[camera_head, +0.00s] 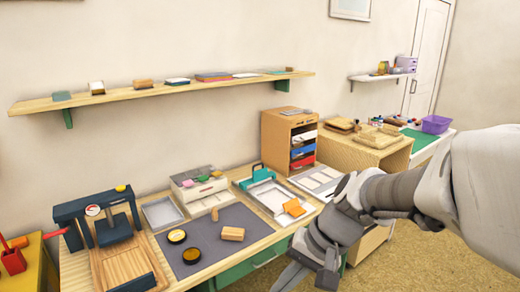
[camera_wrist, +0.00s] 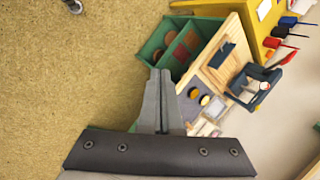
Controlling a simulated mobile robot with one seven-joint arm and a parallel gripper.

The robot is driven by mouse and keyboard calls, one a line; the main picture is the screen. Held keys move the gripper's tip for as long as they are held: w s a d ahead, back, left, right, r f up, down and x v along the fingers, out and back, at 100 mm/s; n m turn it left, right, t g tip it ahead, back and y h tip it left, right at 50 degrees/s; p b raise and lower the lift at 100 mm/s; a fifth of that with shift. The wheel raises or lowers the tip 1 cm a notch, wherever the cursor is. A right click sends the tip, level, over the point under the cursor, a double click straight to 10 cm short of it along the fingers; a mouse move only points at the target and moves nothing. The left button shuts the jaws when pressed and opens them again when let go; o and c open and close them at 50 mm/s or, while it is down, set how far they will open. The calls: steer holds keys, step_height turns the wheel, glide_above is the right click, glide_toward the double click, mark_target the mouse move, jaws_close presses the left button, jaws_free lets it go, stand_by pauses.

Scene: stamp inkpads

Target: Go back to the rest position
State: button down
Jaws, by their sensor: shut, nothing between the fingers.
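My gripper (camera_wrist: 160,102) shows in the wrist view with its two fingers closed together and nothing between them. In the head view my gripper (camera_head: 296,272) is at the lower middle right, in front of the workbench's front edge and apart from it. My arm reaches in from the right edge. The workbench (camera_head: 250,235) carries a dark mat (camera_head: 205,252) with two round inkpads (camera_head: 177,236), (camera_head: 192,255) and a wooden block (camera_head: 233,233).
A navy press (camera_head: 112,232) stands at the bench's left. Trays (camera_head: 162,212), a stamp box (camera_head: 199,187) and an orange block (camera_head: 294,208) lie further right. A drawer cabinet (camera_head: 272,140) stands behind. A wall shelf (camera_head: 210,85) hangs above. Carpet (camera_wrist: 70,80) is clear in front.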

steer(key=s+d+r+n+t+h+p, duration=0.2)
steer(key=s+d+r+n+t+h, duration=0.1)
steer(key=s+d+r, duration=0.5)
step_height(320, 180, up, 2)
steer(key=shift+s+d+t+h+p, duration=0.2)
steer(key=shift+d+t+h+p, duration=0.2)
steer(key=shift+d+t+h, duration=0.65)
